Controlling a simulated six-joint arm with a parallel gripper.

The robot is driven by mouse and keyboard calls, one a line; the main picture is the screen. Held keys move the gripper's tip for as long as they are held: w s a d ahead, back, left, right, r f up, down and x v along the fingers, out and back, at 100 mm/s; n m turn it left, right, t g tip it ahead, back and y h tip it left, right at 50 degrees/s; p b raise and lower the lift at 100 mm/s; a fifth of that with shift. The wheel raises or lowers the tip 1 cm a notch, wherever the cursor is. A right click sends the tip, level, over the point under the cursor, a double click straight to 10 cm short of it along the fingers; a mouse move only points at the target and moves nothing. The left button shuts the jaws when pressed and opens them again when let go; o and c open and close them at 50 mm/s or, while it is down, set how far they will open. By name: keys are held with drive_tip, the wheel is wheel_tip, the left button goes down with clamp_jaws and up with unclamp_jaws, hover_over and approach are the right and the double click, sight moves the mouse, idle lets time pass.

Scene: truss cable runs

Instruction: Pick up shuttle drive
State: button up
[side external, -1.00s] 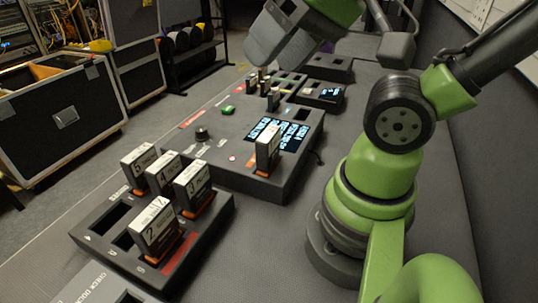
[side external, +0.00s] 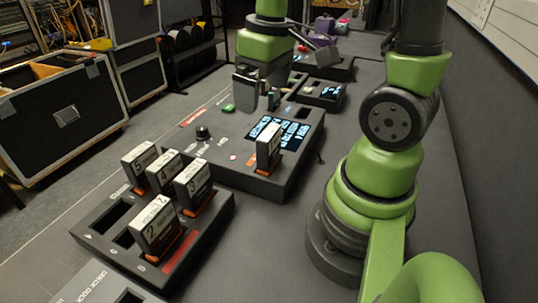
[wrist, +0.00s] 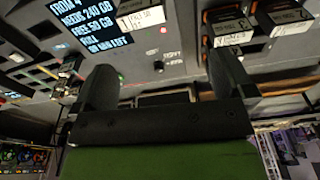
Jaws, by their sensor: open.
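Several upright drives with white labels are in view, and I cannot tell by label which is the shuttle drive. In the side view one drive (side external: 268,147) stands alone in the front slot of the console (side external: 228,172). Drives marked 2 (side external: 157,228), 3 (side external: 192,184), 4 (side external: 163,172) and 5 (side external: 140,163) stand in a dark rack (side external: 205,222). My gripper (side external: 258,96) is open and empty, pointing down above the far part of the console.
The console has a lit text screen (side external: 280,132), a black knob (side external: 203,132) and a green button (side external: 228,108). A smaller device with a lit display (side external: 328,92) sits behind it. The rack has empty slots. A black flight case (side external: 65,115) stands at the left.

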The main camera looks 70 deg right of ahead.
sight(269, 132)
drive_tip(key=shift+n+g, duration=0.4)
drive_tip(key=shift+g, duration=0.3)
drive_tip(key=d+f, duration=0.2)
drive_tip(key=f, duration=0.1)
drive_tip(key=shift+f, duration=0.25)
drive_tip(key=f, duration=0.9)
drive_tip(key=shift+d+f, duration=0.2)
drive_tip(key=shift+f, duration=0.15)
drive_tip(key=c, duration=1.1)
drive_tip(key=shift+w+r, duration=0.1)
drive_tip(key=shift+r, duration=0.1)
